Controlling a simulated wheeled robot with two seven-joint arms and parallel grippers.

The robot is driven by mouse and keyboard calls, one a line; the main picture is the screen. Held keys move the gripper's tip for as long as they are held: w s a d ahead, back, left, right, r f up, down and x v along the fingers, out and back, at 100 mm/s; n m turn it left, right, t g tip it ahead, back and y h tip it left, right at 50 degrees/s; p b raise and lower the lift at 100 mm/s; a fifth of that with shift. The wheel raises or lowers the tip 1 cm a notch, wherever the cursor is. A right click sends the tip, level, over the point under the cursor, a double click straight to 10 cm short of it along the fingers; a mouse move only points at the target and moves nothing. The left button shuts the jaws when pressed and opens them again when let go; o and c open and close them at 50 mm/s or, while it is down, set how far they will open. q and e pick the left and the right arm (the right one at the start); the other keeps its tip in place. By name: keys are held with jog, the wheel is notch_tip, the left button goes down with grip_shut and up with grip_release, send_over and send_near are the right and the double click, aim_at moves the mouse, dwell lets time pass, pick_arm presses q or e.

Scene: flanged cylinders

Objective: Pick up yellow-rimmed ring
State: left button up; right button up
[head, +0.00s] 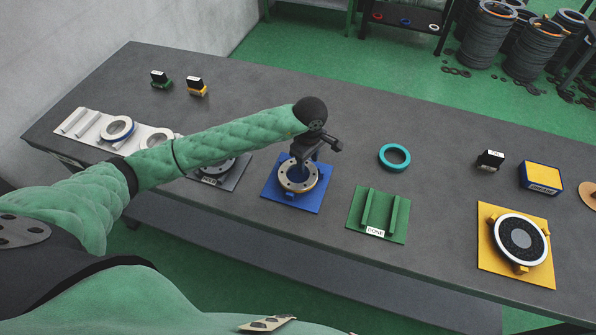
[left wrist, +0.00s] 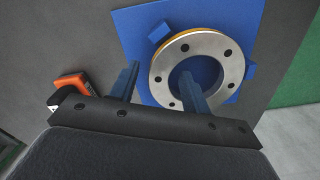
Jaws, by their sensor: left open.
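The yellow-rimmed ring (head: 298,174) is a grey metal flange with bolt holes, lying on a blue square plate (head: 311,199) with blue blocks around it. In the left wrist view the ring (left wrist: 235,62) shows a thin yellow edge at its upper left, on the blue plate (left wrist: 130,28). My left gripper (head: 305,158) is above the ring in the head view. In the left wrist view its two fingers (left wrist: 160,85) are apart, one to the left of the ring and one over its open middle. Whether they touch the ring is unclear. My right gripper is not seen.
A green "DONE" fixture (head: 392,216) and a teal ring (head: 394,156) lie to the right. Further right is a yellow plate (head: 543,271) with a round pad. A white tray (head: 74,136) with rings is at left. An orange-and-black object (left wrist: 70,85) lies beside the blue plate.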

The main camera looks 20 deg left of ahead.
pick_arm(q)
jog(key=shift+c, duration=0.2)
grip_shut()
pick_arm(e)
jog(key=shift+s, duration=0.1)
pick_arm(q)
jog(key=shift+r, duration=0.15)
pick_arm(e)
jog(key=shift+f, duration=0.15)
